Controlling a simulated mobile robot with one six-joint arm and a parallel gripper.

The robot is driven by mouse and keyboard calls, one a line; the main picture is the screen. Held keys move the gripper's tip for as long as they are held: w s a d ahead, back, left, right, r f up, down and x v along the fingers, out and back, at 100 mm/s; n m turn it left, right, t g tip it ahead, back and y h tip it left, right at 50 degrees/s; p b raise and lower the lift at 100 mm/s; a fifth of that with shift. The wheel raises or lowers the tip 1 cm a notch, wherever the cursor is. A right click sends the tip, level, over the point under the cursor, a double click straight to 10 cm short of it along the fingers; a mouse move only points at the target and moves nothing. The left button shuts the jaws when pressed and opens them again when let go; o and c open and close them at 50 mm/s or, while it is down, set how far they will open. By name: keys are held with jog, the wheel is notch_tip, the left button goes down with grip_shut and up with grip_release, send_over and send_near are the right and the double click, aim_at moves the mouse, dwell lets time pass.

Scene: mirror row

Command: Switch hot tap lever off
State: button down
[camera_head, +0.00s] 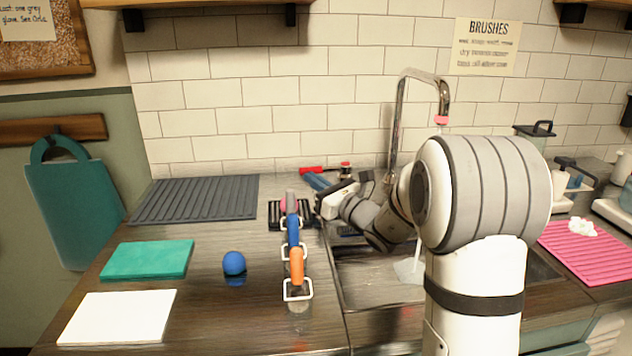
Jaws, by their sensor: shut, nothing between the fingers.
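A red lever (312,170), which looks like the hot tap lever, points left at the back of the counter by the tiled wall. A blue handle-like piece (317,181) lies just in front of the red lever. My gripper (328,200) is shut and empty, beside and in front of these pieces; I cannot tell whether it touches any. My arm hides the base of the tall chrome spout (400,110). A pale patch, possibly water, shows in the sink (375,290).
A rack with coloured handles (296,265) stands left of the sink. A blue ball (234,263), a teal board (148,259), a white board (118,317) and a grey ribbed mat (195,199) lie further left. A pink mat (590,252) is at right.

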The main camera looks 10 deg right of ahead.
jog(key=v, duration=0.7)
jog(key=shift+s+d+p, duration=0.25)
jog(key=shift+s+p, duration=0.05)
jog(key=shift+p, duration=0.1)
